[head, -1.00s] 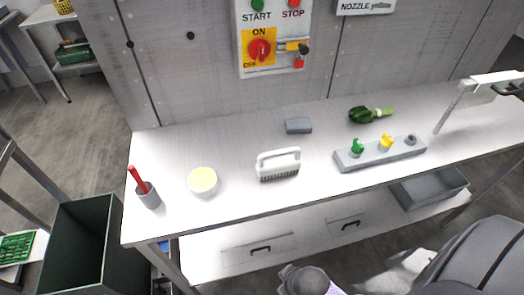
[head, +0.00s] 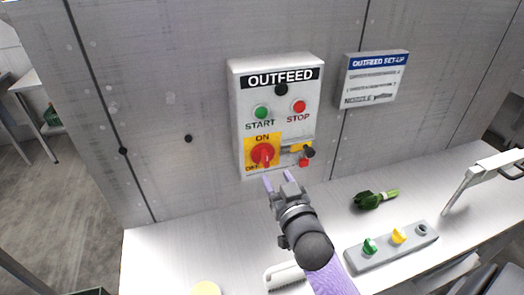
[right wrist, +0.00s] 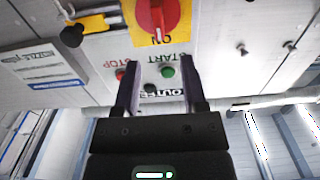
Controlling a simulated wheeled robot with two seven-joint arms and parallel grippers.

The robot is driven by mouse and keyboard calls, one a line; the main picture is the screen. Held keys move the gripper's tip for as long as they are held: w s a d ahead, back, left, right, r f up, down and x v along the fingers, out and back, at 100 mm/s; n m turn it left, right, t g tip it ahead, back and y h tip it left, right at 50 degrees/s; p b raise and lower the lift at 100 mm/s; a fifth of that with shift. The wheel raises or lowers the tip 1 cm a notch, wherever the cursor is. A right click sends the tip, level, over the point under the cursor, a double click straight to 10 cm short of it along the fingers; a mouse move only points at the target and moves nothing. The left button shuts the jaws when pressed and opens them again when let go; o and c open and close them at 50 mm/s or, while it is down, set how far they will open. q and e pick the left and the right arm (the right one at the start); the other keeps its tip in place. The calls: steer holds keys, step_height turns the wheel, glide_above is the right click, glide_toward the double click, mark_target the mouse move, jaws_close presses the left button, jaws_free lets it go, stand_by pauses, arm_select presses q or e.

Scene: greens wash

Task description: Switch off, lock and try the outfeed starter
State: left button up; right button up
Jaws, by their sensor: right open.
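The outfeed starter box (head: 240,110) hangs on the grey wall, with a green START button (head: 261,112) and a red STOP button (head: 298,106). Below them is a red rotary switch (head: 262,154) on a yellow ON/OFF plate; its handle stands about upright, in line with ON. A yellow piece with a black knob (head: 309,151) and a small red part (head: 304,162) sit right of it. My right gripper (head: 278,177) is open and empty, just below the box. In the right wrist view, upside down, the switch (right wrist: 157,16) lies beyond the open fingers (right wrist: 162,80). My left gripper is out of view.
A white sign (head: 375,80) is right of the box.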

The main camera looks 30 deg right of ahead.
mark_target(267, 159)
steer(key=x, duration=0.7)
steer(key=shift+w+d+b, duration=0.15)
steer(key=shift+w+b, duration=0.15)
steer(key=shift+b, duration=0.05)
jaws_close()
